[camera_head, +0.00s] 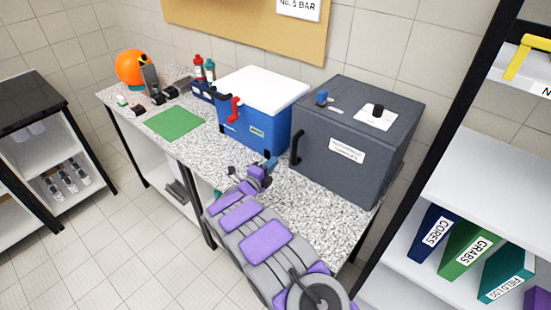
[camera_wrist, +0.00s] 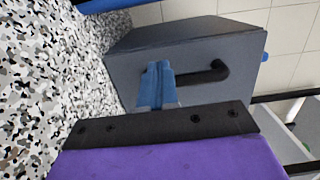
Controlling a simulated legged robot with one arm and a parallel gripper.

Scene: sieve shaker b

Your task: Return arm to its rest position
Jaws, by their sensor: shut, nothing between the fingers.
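My arm reaches over the speckled bench (camera_head: 325,203) from the lower right in the head view. My gripper (camera_head: 268,166) is at its end, above the bench, in front of the gap between the blue cooler and the dark grey box. In the wrist view my gripper (camera_wrist: 158,68) shows its blue fingers closed together with nothing between them. The dark grey box (camera_wrist: 150,45) and its black handle (camera_wrist: 213,74) are just beyond the fingertips. I cannot tell whether the fingers touch the handle.
A dark grey box (camera_head: 345,125) with a front handle and top knobs stands right of a blue cooler (camera_head: 258,123) with a white lid. A green mat (camera_head: 174,123) and an orange ball (camera_head: 130,67) are farther left. A shelf with binders (camera_head: 435,232) stands right.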

